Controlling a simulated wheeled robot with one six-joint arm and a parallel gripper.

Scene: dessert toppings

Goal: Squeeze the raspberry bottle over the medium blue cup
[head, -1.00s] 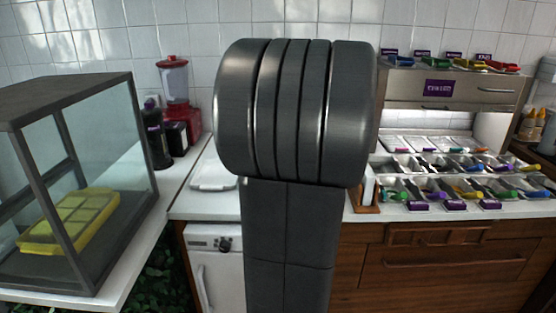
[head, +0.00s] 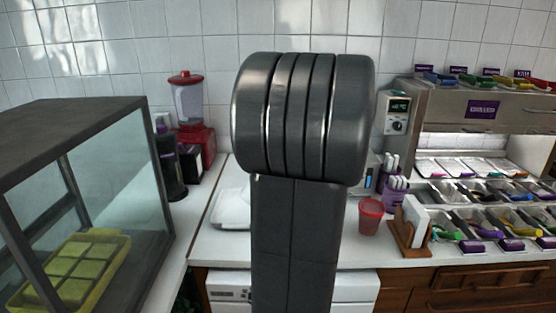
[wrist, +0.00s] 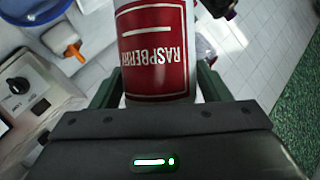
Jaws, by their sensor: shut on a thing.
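The raspberry bottle (wrist: 155,50), red and white with "RASPBERRY" lettering, is in the wrist view. My gripper (wrist: 157,86) is shut on it, with a dark green finger on each side. The bottle's top end runs out of the frame. My gripper and the bottle are not visible in the head view, where my arm fills the middle. A translucent red cup (head: 370,216) stands on the counter just right of my arm.
A glass case (head: 165,190) with a yellow tray stands at left. A red blender (head: 190,110) is behind it. White counter (head: 345,235) lies around my arm. At right are a wooden holder (head: 404,238) and topping bins (head: 480,215). In the wrist view, an orange-tipped nozzle (wrist: 75,50) shows upper left.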

